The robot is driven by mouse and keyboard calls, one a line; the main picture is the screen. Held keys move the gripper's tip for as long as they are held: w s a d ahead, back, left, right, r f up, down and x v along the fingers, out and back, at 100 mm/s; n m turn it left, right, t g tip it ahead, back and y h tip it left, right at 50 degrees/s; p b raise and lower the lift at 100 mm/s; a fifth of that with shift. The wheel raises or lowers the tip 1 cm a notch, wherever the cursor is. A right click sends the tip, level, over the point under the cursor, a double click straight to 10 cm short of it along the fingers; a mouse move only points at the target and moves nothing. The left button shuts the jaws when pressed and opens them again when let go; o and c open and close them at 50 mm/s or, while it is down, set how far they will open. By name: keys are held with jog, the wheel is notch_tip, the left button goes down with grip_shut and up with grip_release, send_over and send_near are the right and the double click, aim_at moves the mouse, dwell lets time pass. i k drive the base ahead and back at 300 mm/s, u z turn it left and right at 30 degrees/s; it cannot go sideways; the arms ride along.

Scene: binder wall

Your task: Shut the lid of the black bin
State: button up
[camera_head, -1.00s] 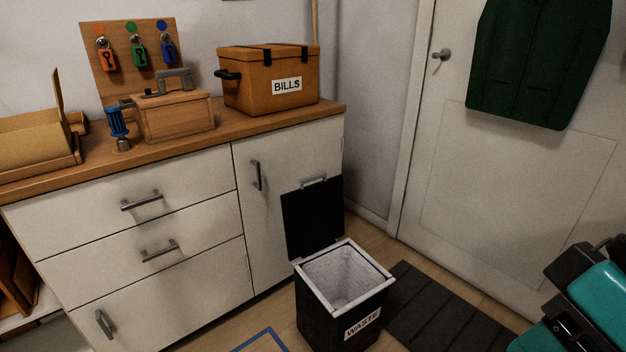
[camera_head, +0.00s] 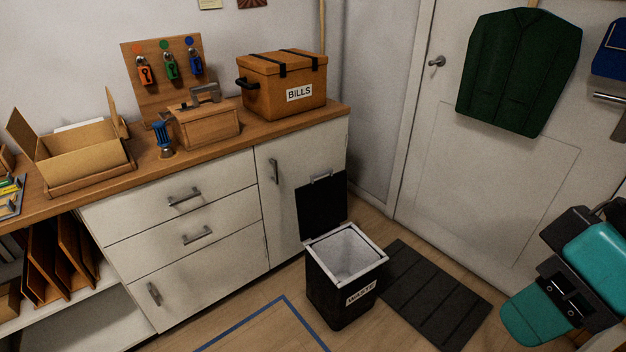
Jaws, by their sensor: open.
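The black bin (camera_head: 332,299), with a "WASTE" label on its front, stands on the floor in front of the white cabinet. Its black lid (camera_head: 321,209) is open, standing upright at the back of the bin, close to the cabinet door. A grey handle (camera_head: 321,177) is on the lid's top edge. The bin's pale liner shows, and I see nothing in it. Part of my teal and black arm shows at the lower right, to the right of the bin and apart from it. My gripper is not in view.
A dark mat (camera_head: 436,292) lies right of the bin, before a white door (camera_head: 490,185). The cabinet's wooden top holds a "BILLS" box (camera_head: 262,98), a small wooden box (camera_head: 208,127) and an open carton (camera_head: 85,160). Floor inside the blue line (camera_head: 301,324) looks clear.

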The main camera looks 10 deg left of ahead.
aim_at(322, 205)
jog(key=u, duration=1.55)
jog(key=i, duration=1.55)
jog(key=z, duration=0.4)
jog(key=i, duration=0.6)
jog(key=z, duration=1)
jog(key=i, duration=0.3)
jog(key=z, duration=0.3)
